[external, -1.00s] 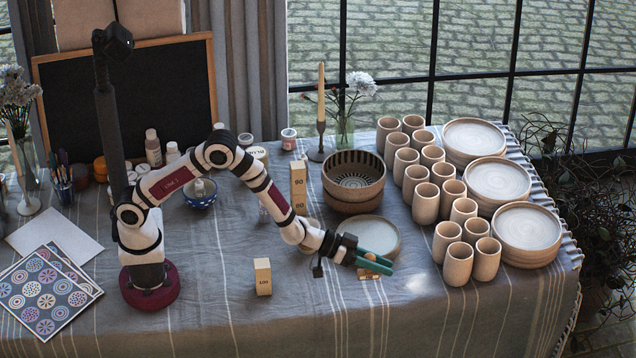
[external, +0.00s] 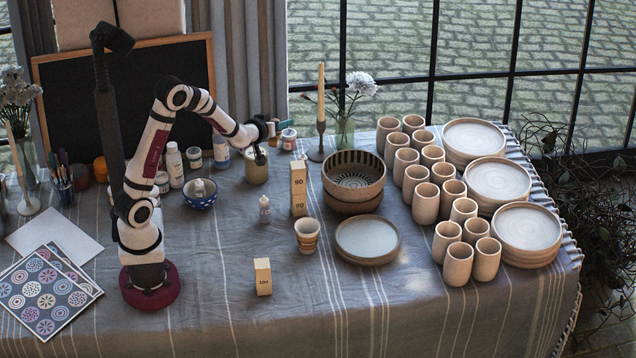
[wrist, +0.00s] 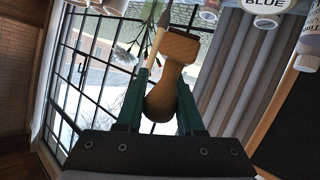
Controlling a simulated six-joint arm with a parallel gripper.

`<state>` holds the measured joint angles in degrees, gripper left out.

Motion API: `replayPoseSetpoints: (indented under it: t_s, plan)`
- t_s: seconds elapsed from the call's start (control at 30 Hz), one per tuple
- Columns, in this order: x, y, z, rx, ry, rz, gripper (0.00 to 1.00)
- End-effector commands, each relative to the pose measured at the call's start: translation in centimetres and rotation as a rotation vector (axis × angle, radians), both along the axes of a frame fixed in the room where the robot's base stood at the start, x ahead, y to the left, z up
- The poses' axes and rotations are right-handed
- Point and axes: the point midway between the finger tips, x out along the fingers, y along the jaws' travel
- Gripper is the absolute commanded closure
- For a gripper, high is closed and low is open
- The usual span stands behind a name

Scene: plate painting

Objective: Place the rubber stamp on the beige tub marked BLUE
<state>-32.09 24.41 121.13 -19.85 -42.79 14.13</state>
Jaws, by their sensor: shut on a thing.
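The rubber stamp, with its rounded wooden handle, sits between the teal fingers of my gripper (external: 279,127). My gripper is shut on the stamp's handle (wrist: 163,98) in the wrist view, and its broader end points away from the gripper's palm. In the external view only a small orange-brown part of the stamp (external: 271,129) shows. A beige tub (external: 257,171) stands on the table just below my gripper, partly hidden by my wrist. The BLUE label (wrist: 266,3) shows at the top edge of the wrist view. The stamp is held in the air, apart from the tub.
A small white jar (external: 288,140) stands right of the tub, near the candlestick (external: 321,140). Bottles (external: 174,165) stand to the left. Wooden blocks (external: 298,185), a striped bowl (external: 354,180) and a cup (external: 307,236) are in front and right.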

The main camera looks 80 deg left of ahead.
Motion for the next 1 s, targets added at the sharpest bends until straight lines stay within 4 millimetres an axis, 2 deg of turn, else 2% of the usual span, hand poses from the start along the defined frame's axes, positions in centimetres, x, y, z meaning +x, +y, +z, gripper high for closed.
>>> replayPoseSetpoints:
  t_s: [0.13,0.3,0.4,0.5,0.57,0.73,1.0]
  plan:
    - [-1.6,2.4,-1.0,-0.002,0.003,0.031,1.00]
    - [-3.5,7.4,-4.3,-0.004,0.004,0.030,1.00]
    - [-4.4,9.8,-5.8,-0.004,0.003,0.027,1.00]
    - [-4.7,11.2,-6.7,-0.002,0.002,0.025,1.00]
    - [-4.9,11.5,-7.3,-0.003,0.002,0.024,1.00]
    - [-4.9,11.6,-10.6,-0.004,0.002,0.022,1.00]
    - [-4.8,11.5,-10.9,-0.001,0.000,0.021,1.00]
